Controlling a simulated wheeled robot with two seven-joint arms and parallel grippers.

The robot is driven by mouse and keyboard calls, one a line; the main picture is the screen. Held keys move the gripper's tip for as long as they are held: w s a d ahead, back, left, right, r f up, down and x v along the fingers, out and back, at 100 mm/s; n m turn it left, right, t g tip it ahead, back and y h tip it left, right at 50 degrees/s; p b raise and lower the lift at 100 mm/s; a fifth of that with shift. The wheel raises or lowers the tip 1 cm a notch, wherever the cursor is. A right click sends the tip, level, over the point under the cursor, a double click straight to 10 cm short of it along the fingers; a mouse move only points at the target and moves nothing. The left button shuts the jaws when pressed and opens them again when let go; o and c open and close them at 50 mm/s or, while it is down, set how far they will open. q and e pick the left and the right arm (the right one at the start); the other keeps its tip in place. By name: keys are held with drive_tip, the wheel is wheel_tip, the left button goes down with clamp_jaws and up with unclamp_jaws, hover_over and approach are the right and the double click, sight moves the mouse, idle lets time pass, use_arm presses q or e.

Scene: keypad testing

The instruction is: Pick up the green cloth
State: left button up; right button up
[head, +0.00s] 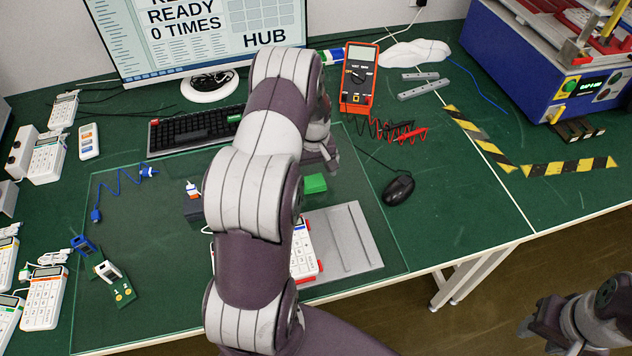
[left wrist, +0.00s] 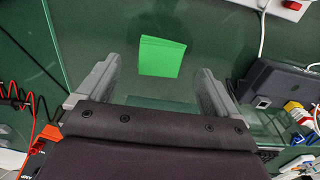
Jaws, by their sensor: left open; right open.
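The green cloth (head: 314,184) is a small, bright green folded piece on the glass-topped mat, near the middle of the desk. It shows whole in the left wrist view (left wrist: 162,55). My left gripper (head: 322,158) is above and beside it in the head view, partly hidden by my own arm. In the left wrist view the left gripper's fingers (left wrist: 158,70) are spread wide, one on each side of the cloth, with nothing between them touching it. My right gripper (head: 540,325) is open and empty at the lower right, off the desk.
A white keypad (head: 305,262) in a grey fixture (head: 345,240) is just below the cloth, partly behind my arm. A black mouse (head: 398,190) lies to the right, an orange multimeter (head: 359,77) behind. A dark box (left wrist: 283,85) is beside the left gripper.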

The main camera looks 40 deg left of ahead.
sight(314, 181)
use_arm(q)
wheel_tip(314, 181, down, 4)
drive_tip(key=shift+a+r, duration=0.1)
drive_tip(key=shift+r, duration=0.15)
drive_tip(key=c, duration=1.1)
drive_tip(key=shift+r, duration=0.1)
drive_tip(key=r, duration=0.2)
drive_tip(key=d+r, duration=0.1)
drive_tip(key=r, duration=0.1)
drive_tip(key=shift+r, duration=0.25)
drive_tip(key=d+r, duration=0.2)
drive_tip(key=d, duration=0.1)
drive_tip(key=d+r, duration=0.2)
drive_tip(key=d, duration=0.2)
drive_tip(key=d+r+b, duration=0.1)
drive_tip(key=d+r, duration=0.1)
drive_tip(key=d, duration=0.1)
drive_tip(key=shift+s+d+r, duration=0.15)
drive_tip(key=shift+d+r, duration=0.1)
drive_tip(key=shift+d, duration=0.15)
